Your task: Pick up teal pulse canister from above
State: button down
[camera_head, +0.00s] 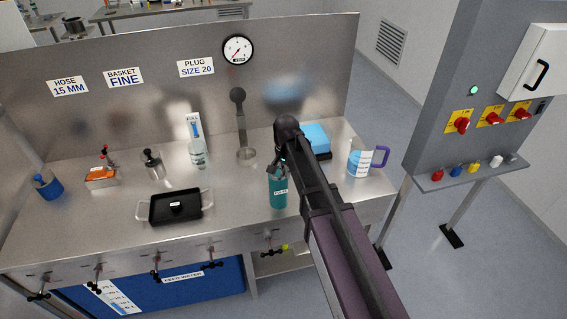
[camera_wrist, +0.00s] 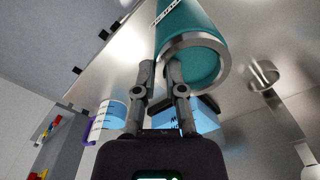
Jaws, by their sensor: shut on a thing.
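The teal pulse canister (camera_head: 278,192) stands upright at the front right of the steel bench, with a white label on its side. I cannot tell whether its base touches the bench. It also shows close up in the wrist view (camera_wrist: 190,22), with a silver rim facing me. My gripper (camera_head: 279,164) is above the canister in the head view, shut on its top. In the wrist view my two fingers (camera_wrist: 159,72) reach up to the rim. The exact contact is hidden behind the fingers and the rim.
A blue block (camera_head: 317,137) lies behind my arm, and a measuring jug (camera_head: 359,160) with a purple handle stands to the right. A black tray (camera_head: 175,207) sits to the left. A ladle-like steel tool (camera_head: 241,125) stands by the back panel. Valves line the front edge.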

jog(key=s+d, duration=0.1)
jog(key=s, duration=0.7)
jog(key=shift+d+r+p, duration=0.15)
jog(key=shift+r+p, duration=0.15)
jog(key=shift+r, duration=0.1)
jog(key=shift+f, duration=0.1)
